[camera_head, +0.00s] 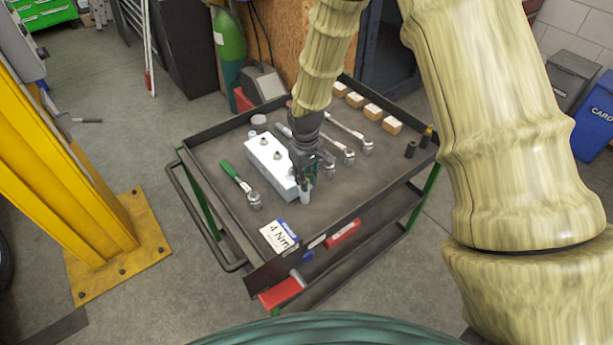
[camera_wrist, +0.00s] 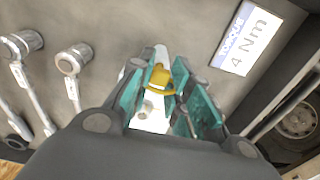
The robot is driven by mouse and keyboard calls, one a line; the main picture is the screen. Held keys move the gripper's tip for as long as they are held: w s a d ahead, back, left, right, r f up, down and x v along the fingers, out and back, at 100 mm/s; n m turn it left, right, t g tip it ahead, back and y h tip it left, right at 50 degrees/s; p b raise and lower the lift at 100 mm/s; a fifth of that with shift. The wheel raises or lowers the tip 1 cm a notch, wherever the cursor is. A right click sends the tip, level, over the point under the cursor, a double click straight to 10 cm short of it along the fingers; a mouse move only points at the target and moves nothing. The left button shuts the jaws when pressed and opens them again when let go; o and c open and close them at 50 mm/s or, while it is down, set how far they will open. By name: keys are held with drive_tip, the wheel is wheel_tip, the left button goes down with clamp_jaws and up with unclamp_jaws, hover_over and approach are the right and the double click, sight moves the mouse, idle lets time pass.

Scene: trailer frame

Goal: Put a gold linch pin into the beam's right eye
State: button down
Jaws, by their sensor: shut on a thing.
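My gripper (camera_head: 304,178) is low over the cart's tray, at the near right end of a white block (camera_head: 262,160) with small round fittings on top. In the wrist view my gripper (camera_wrist: 157,88) has its teal finger pads on either side of a gold piece (camera_wrist: 160,78), which looks like the linch pin. It is shut on it. A pale part lies below and behind the gold piece; I cannot tell whether they touch. A small pale cylinder (camera_head: 305,193) shows just under the fingertips in the head view. I cannot make out the beam's right eye for sure.
The dark tray (camera_head: 338,205) holds a green-handled tool (camera_head: 236,177), several wrenches (camera_head: 347,131), wooden blocks (camera_head: 374,112), dark sockets (camera_head: 411,149) and a "4 Nm" card (camera_head: 279,236). A yellow post (camera_head: 60,175) stands left. The tray's right front is clear.

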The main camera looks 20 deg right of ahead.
drive_tip(key=shift+f+b, duration=0.3)
drive_tip(key=shift+f, duration=0.45)
drive_tip(key=c, duration=1.3)
unclamp_jaws()
drive_tip(key=shift+o, duration=0.2)
drive_tip(key=shift+r, duration=0.15)
wheel_tip(320, 180, up, 12)
drive_tip(key=shift+s+d+f, duration=0.1)
drive_tip(key=shift+f, duration=0.1)
